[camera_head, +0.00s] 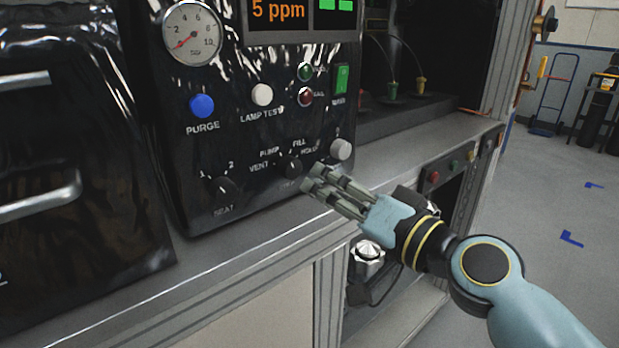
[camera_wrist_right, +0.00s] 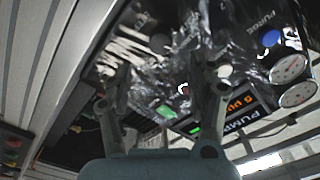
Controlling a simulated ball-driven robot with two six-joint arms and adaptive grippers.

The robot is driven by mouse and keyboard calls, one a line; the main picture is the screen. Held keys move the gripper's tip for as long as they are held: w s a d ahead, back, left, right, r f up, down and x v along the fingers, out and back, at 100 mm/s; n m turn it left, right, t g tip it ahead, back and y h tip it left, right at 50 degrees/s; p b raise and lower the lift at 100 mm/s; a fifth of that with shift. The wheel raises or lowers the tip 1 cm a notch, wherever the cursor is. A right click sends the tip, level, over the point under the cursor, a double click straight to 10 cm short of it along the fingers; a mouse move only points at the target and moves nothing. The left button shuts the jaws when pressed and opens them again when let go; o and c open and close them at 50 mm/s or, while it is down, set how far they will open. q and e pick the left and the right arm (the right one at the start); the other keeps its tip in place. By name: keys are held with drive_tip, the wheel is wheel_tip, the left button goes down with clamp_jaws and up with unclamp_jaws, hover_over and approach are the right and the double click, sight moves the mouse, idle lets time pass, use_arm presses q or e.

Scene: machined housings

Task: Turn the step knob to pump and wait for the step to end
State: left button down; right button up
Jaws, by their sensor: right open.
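The step knob (camera_head: 290,166) is a small black knob low on the glossy black control panel. VENT, PUMP, FILL and HOLD are printed around it; I cannot tell which its pointer faces. My right gripper (camera_head: 310,177) is just right of the knob in the head view, fingers toward the panel, open with nothing seen between them. In the right wrist view its two fingers (camera_wrist_right: 163,85) stand apart before the panel. An orange display (camera_wrist_right: 237,105) there appears to read PUMP and a ppm value. My left gripper is not in view.
Open floor lies right.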

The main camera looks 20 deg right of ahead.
drive_tip(key=v, duration=0.3)
drive_tip(key=shift+s+d, duration=0.1)
drive_tip(key=shift+s, duration=0.25)
drive_tip(key=shift+f, duration=0.1)
